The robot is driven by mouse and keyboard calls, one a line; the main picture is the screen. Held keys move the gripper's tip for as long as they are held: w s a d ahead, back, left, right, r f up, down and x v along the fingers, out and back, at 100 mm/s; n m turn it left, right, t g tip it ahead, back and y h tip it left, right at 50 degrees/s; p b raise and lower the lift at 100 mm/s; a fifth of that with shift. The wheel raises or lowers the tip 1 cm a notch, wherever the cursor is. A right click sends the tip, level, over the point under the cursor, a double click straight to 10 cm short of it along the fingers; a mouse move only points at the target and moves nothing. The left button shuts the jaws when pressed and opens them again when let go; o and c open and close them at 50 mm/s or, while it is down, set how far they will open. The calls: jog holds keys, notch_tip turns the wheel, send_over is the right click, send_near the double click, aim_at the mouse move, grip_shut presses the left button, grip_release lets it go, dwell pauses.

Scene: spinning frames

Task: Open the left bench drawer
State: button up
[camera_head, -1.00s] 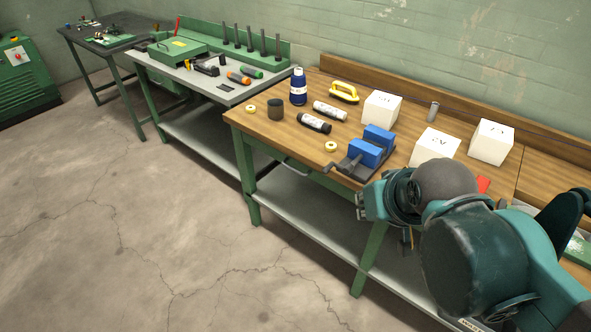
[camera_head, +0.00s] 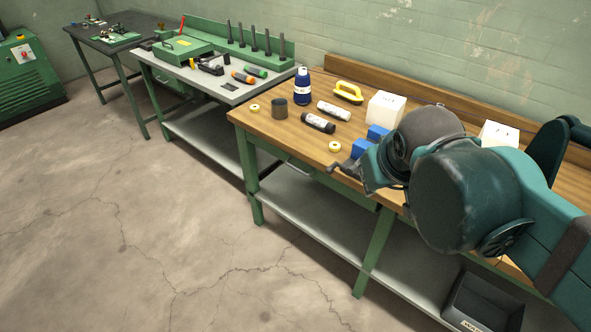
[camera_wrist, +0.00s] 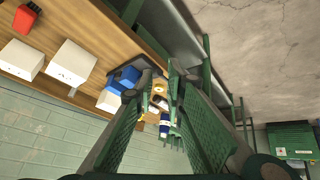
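The left bench drawer (camera_head: 317,176) sits under the front edge of the wooden workbench, near its left end. Its front is green with a pale bar handle (camera_head: 297,163), and it looks shut. My gripper (camera_head: 362,184) is at the bench's front edge, right of the drawer handle and apart from it. In the wrist view my gripper (camera_wrist: 160,84) shows two long green fingers spread with a gap and nothing held between them. The drawer handle cannot be made out in the wrist view.
White boxes (camera_head: 385,108), a blue bottle (camera_head: 302,88) and a mug (camera_head: 279,109) stand on top. A black bin (camera_head: 484,301) is on the lower shelf. The floor in front is clear.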

jog(key=w+a+r+n+h, duration=0.1)
jog(key=w+a+n+h, duration=0.15)
jog(key=w, duration=0.85)
jog(key=w+a+n+h, duration=0.2)
jog(key=w+n+h, duration=0.15)
jog(key=w, duration=0.85)
jog(key=w+a+f+n+t+h+b, duration=0.1)
jog(key=w+a+t+h, duration=0.1)
jog(key=w+a, duration=0.5)
jog(key=w+a+f+n+t+h, duration=0.15)
jog(key=w+a, duration=0.25)
jog(key=a, duration=0.5)
send_near(296, 169)
jog(key=w+d+f, duration=0.1)
jog(key=w+f, duration=0.1)
jog(key=shift+d+r+m+t+h, duration=0.15)
jog(key=shift+r+m+t+h, duration=0.1)
jog(key=shift+m+t, duration=0.15)
jog(key=shift+b+x, duration=1)
jog(key=shift+x, duration=2.9)
